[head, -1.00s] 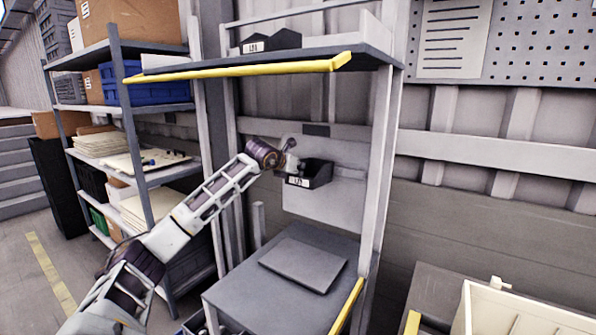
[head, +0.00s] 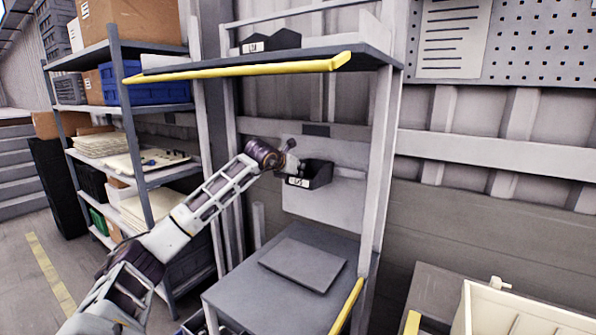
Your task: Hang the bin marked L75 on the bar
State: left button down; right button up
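A small black open bin (head: 318,176) with a white label (head: 299,182) sits in front of the pale back panel (head: 325,207) of the workstation. The label's letters are too small to read with certainty. My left gripper (head: 294,161) is at the bin's left rear rim, touching it or very close. Its fingers are small and overlap the bin, so I cannot tell whether they grip it. My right gripper is out of view.
Another black labelled bin (head: 268,42) stands on the upper shelf (head: 374,52), which has a yellow front rail (head: 240,69). Below is a grey worktop (head: 235,297) with a flat dark plate (head: 302,264). A loaded shelf rack (head: 128,150) stands left. A cream container (head: 525,310) is lower right.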

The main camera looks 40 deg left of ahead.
pick_arm(q)
jog(key=shift+f+b, duration=0.45)
jog(key=shift+f, duration=0.1)
dwell(1.1)
jog(key=c, duration=1.6)
grip_release()
jog(key=shift+s, duration=0.1)
jog(key=shift+o, duration=0.2)
jog(key=shift+s+r, duration=0.1)
jog(key=shift+r, duration=0.05)
jog(key=shift+v, duration=3.75)
